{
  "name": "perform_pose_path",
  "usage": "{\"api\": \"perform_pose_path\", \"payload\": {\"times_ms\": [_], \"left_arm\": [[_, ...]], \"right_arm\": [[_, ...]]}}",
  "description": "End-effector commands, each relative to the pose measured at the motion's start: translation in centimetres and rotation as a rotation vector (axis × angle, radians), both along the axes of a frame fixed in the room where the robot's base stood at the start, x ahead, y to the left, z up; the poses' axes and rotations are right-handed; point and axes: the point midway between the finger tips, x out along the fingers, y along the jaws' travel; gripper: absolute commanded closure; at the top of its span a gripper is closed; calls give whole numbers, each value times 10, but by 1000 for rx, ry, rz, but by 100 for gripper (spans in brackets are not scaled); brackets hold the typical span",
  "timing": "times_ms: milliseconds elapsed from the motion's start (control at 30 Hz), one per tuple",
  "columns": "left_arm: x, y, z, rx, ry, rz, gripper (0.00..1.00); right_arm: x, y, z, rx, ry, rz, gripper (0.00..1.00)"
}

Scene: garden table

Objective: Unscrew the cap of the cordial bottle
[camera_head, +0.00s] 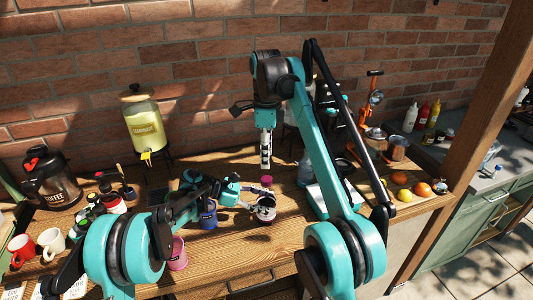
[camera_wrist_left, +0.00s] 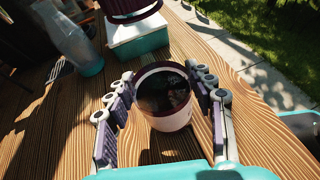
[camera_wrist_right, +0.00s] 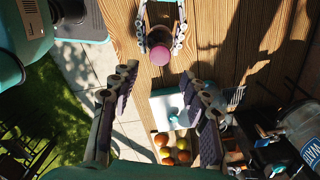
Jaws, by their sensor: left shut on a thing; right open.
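The cordial bottle (camera_head: 266,215) stands on the wooden table, with a dark top and pale lower body in the left wrist view (camera_wrist_left: 170,118). Its purple-pink cap (camera_head: 266,180) appears above the body; I cannot clearly make out the neck between them. The cap also shows at the top of the left wrist view (camera_wrist_left: 130,8) and as a pink disc in the right wrist view (camera_wrist_right: 159,55). My left gripper (camera_head: 256,201) is shut around the bottle body from the side. My right gripper (camera_wrist_right: 160,76) is open and empty, pointing down above the cap.
A blue mug (camera_head: 207,216) and pink mug (camera_head: 178,254) stand left of the bottle, near my left arm. A yellow drink dispenser (camera_head: 143,127) stands behind. A white and teal box (camera_wrist_left: 138,38) lies beyond the bottle; fruit (camera_head: 404,194) sits at the right.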

Motion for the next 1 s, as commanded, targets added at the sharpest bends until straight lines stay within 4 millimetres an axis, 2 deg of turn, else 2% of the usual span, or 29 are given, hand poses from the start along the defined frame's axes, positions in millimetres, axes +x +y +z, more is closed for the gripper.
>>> {"api": "perform_pose_path", "payload": {"times_ms": [100, 200, 400, 667, 1000], "left_arm": [[0, 0, -1, 1, 0, 0, 100], [0, 0, -1, 1, 0, 0, 100], [0, 0, -1, 1, 0, 0, 100], [0, 0, -1, 1, 0, 0, 100], [0, 0, -1, 1, 0, 0, 100]], "right_arm": [[0, 0, 0, 1, 1, -267, 54], [0, 0, 0, 1, 1, -464, 54], [0, -1, 0, 1, 2, -708, 54], [1, 0, -12, 1, 2, -768, 54], [0, 0, -60, 1, 2, -766, 54]]}}
